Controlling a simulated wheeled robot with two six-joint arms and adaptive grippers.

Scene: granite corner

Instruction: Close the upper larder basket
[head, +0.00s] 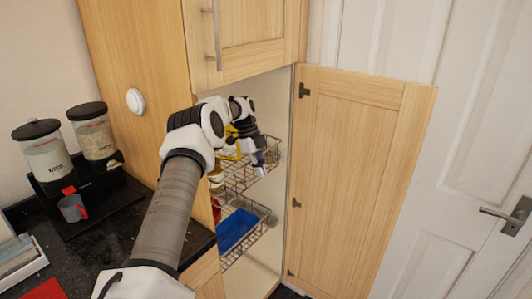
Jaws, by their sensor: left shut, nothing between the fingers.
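The wooden larder cabinet stands open, its lower door (355,170) swung out to the right. The upper larder basket (238,182) is a wire basket inside the opening, with yellow items in it, partly hidden by my left arm. A lower wire basket (262,232) holds a blue tray (236,230). My left gripper (260,166) is shut and empty, at the upper basket near its right front part. I cannot tell whether it touches the wire. My right gripper is not in view.
A dark counter (115,245) on the left carries two dispensers (42,150) and a grey mug (72,208). The upper cabinet door (245,35) is closed above. A white door (465,130) with a handle stands at the right.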

